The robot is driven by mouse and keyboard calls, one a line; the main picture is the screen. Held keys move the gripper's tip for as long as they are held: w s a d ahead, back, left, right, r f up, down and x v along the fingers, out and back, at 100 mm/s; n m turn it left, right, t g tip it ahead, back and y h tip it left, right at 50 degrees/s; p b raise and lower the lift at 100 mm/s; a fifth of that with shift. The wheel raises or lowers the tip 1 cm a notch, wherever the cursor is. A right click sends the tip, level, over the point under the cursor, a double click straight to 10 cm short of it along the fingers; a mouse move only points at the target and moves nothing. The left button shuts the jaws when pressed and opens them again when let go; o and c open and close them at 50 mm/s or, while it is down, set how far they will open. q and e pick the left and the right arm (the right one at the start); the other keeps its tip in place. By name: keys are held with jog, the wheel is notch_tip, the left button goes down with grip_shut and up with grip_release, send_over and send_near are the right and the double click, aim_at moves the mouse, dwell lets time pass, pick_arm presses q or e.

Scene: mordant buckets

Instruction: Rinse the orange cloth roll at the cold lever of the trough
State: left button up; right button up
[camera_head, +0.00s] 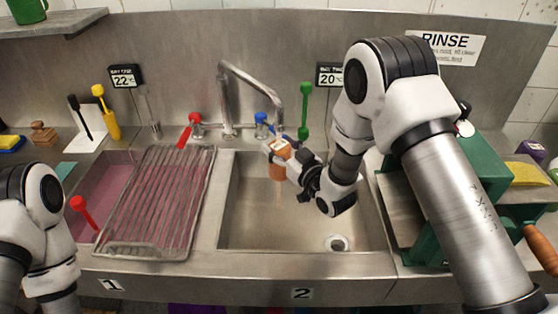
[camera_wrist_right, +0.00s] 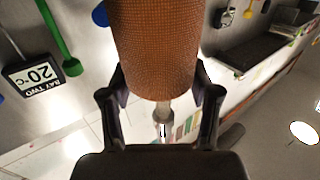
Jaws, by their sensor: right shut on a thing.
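My right gripper (camera_head: 288,160) is shut on the orange cloth roll (camera_head: 279,163) and holds it over the right basin (camera_head: 330,215), under the spout (camera_head: 277,120). The roll fills the top middle of the right wrist view (camera_wrist_right: 155,45), between the two fingers (camera_wrist_right: 160,95). A thin streak that looks like water runs below the roll. The blue lever (camera_head: 261,118) is just behind the roll, and the red lever (camera_head: 194,119) is to its left. No label telling which lever is cold is readable. My left arm shows at the left edge; its gripper is out of view.
A wire rack (camera_head: 160,200) covers part of the left basin (camera_head: 95,195), which holds pink liquid and a red-handled tool (camera_head: 79,204). A green press (camera_head: 480,165) stands right of the basin. Temperature displays reading 22 (camera_head: 124,76) and 20 (camera_head: 330,75) are on the back wall.

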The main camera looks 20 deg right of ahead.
pick_arm(q)
jog(key=shift+f, duration=0.1)
dwell(0.3)
jog(key=shift+f, duration=0.15)
dwell(0.4)
jog(key=shift+f+b, duration=0.1)
jog(key=shift+b, duration=0.2)
jog(key=shift+f, duration=0.15)
dwell(0.4)
jog(key=shift+f+b, duration=0.1)
jog(key=shift+b, duration=0.2)
